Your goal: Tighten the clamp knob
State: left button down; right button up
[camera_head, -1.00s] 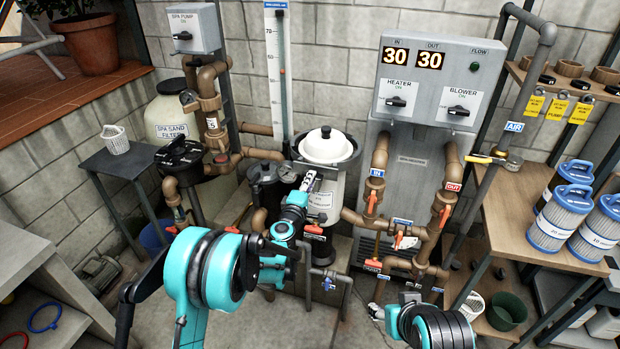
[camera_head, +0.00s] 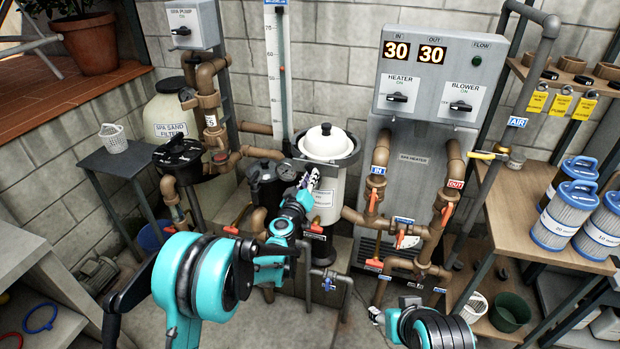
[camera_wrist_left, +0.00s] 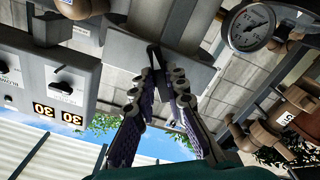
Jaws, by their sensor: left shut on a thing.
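A white pot with a domed lid (camera_head: 325,142) stands at the middle of the equipment, with a dark clamp band (camera_head: 350,160) around its top. My left gripper (camera_head: 311,180) reaches up to the front left of this band. In the left wrist view, its two fingers (camera_wrist_left: 164,78) close around a small dark piece, the clamp knob (camera_wrist_left: 154,56), near a grey surface. In the head view the knob is hidden by the fingers. My right gripper (camera_head: 375,314) is low at the bottom centre right, small and partly seen, away from the pot.
A round pressure gauge (camera_head: 287,171) sits just left of the pot; it also shows in the left wrist view (camera_wrist_left: 249,27). Pipes with orange valve handles (camera_head: 373,200) stand right of the pot, below the grey heater box (camera_head: 443,80). Filter cartridges (camera_head: 565,213) fill the right shelf.

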pick_arm(q)
jog(key=m+b, duration=0.2)
jog(key=m, duration=1.5)
jog(key=shift+m+b, duration=0.3)
jog(key=shift+m, duration=0.1)
jog(key=shift+n, duration=0.5)
jog(key=c, duration=1.4)
grip_release()
jog(key=shift+c, duration=0.2)
jog(key=shift+s, duration=0.1)
jog(key=v, duration=0.6)
jog(key=shift+s+b, duration=0.4)
jog(key=shift+b, duration=0.05)
